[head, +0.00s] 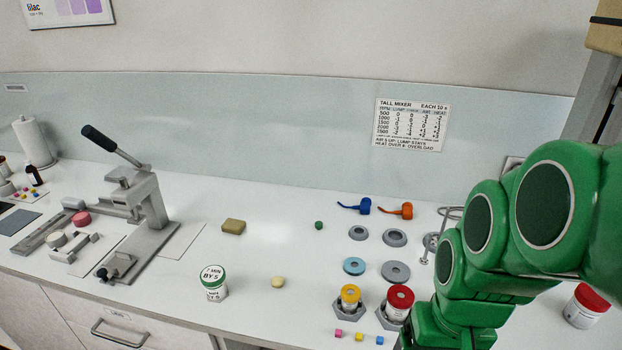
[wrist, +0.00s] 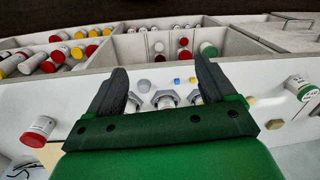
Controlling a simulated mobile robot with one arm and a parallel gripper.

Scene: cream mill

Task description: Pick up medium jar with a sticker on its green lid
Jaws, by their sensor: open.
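A white jar with a green lid (head: 213,283) stands upright near the front edge of the white counter in the head view. A white sticker with black writing covers most of its lid top. What looks like the same jar shows at the right of the wrist view (wrist: 300,88), beside a pale yellow puck. My gripper (wrist: 160,68) is open, with its two dark fingers apart and nothing between them. It is well to one side of the jar, over small pieces and hex holders. In the head view my green arm is at the right and the gripper is hidden.
A yellow-lidded jar (head: 350,297) and a red-lidded jar (head: 399,302) stand in hex holders. Another red-lidded jar (head: 586,306) is at far right. A lever press (head: 147,205) stands left. A compartmented bin (wrist: 125,48) holds several lidded jars. A pale puck (head: 278,282) lies beside the green-lidded jar.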

